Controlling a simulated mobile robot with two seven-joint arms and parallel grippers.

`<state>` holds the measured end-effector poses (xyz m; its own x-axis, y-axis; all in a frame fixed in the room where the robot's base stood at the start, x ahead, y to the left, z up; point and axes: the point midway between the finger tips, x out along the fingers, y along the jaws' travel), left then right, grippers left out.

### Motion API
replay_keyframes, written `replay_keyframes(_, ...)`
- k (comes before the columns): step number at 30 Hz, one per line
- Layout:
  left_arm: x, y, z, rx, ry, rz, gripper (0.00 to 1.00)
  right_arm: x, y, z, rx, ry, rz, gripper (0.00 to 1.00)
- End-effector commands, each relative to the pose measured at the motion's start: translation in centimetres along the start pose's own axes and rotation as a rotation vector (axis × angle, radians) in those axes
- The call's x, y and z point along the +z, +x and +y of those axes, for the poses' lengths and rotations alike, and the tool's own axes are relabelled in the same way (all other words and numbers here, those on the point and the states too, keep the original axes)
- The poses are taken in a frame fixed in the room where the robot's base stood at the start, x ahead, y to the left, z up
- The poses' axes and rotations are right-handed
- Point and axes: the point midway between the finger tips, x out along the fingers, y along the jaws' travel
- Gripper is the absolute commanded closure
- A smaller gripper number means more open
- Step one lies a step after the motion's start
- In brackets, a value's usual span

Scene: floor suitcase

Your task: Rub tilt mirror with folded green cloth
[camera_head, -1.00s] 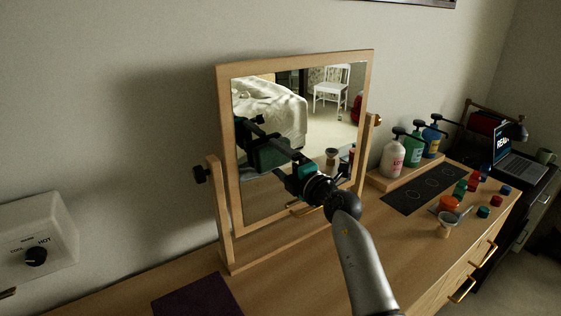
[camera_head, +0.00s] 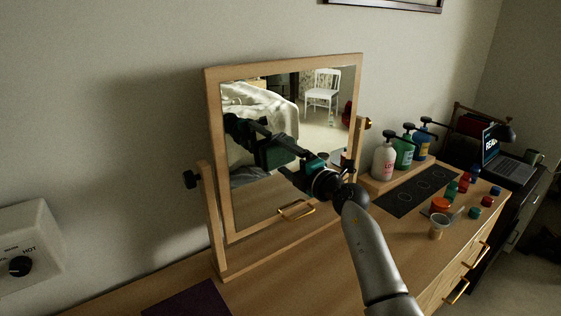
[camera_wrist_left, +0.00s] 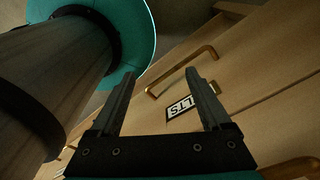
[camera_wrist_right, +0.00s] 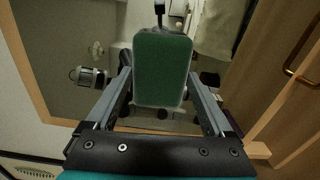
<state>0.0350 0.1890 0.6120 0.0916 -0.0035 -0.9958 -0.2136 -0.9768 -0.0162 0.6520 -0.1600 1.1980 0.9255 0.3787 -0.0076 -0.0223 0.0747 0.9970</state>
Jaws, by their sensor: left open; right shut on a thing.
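The tilt mirror (camera_head: 215,150) stands on the dresser in a pale wood frame between two posts. My right gripper (camera_head: 287,170) is in front of the lower middle of the glass, with its reflection up and left of it. In the right wrist view it is shut on the folded green cloth (camera_wrist_right: 163,70), whose flat face fills the space between the fingers. The cloth faces the glass; I cannot tell whether it touches. In the head view the cloth is not clear. My left gripper (camera_wrist_left: 160,75) is open and empty, near a drawer front.
Pump bottles (camera_head: 404,152) stand on a wooden tray right of the mirror. A purple cloth (camera_head: 190,300) lies at the front left. A drawer handle (camera_wrist_left: 180,70) is near my left gripper.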

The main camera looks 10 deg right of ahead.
Motion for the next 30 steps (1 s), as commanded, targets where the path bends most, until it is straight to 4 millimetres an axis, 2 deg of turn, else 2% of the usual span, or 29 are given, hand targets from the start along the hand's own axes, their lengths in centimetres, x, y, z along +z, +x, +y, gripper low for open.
replay_keyframes(9, 0.1, 1.3, 0.0, 0.0, 0.0, 0.0, 0.19, 2.9, 0.2, -0.3, 0.0, -0.001, -0.002, 0.58)
replay_keyframes(17, 0.1, 1.7, 0.0, 0.0, 0.0, 0.0, 0.19, 3.8, 0.3, -0.3, 0.002, 0.0, -0.002, 0.58)
replay_keyframes(30, 0.3, 3.5, 0.1, 0.0, 0.0, 0.0, 0.19, 7.3, 0.1, -0.7, 0.0, -0.001, -0.002, 0.58)
